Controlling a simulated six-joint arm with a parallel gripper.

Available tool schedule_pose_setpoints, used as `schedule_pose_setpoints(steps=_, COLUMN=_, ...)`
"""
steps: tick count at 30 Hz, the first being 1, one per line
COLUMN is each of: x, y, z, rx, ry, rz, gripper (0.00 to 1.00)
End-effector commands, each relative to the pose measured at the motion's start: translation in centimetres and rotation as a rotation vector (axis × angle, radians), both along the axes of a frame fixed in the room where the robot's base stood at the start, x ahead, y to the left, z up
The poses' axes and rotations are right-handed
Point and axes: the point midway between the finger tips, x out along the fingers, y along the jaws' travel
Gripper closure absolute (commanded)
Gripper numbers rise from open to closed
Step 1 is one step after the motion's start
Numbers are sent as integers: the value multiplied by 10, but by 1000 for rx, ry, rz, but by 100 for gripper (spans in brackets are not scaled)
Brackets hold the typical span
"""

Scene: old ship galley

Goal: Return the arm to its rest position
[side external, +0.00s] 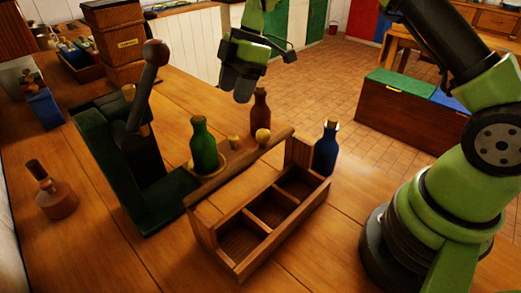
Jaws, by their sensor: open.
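My gripper (237,82) is at the top middle of the side external view, pointing down with dark fingers. It is open and holds nothing that I can see. It hangs in the air above and behind the brown bottle (260,112), apart from it. My green and black arm stands at the right, and part of it runs out of the top of the view.
A wooden crate (201,233) with compartments stands front middle. Near it are a green bottle (203,146), a blue bottle (326,148) and a dark green lever device (111,165). A brown flask (55,195) is at left. Bare table lies at the front.

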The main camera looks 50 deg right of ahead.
Motion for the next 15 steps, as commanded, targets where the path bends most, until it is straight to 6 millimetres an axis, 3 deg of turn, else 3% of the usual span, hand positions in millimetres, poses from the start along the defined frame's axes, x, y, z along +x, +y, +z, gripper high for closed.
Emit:
schedule_pose_setpoints(steps=1, x=-8, y=1, z=24, rx=-7, ry=-7, rz=-76, gripper=45)
schedule_pose_setpoints(steps=6, x=-46, y=3, z=88, rx=-6, ry=-2, rz=-393, gripper=45)
schedule_pose_setpoints(steps=12, x=-108, y=5, z=140, rx=50, ry=-6, rz=-765, gripper=45)
schedule_pose_setpoints(steps=15, x=-142, y=5, z=155, rx=100, ry=-8, rz=-948, gripper=45)
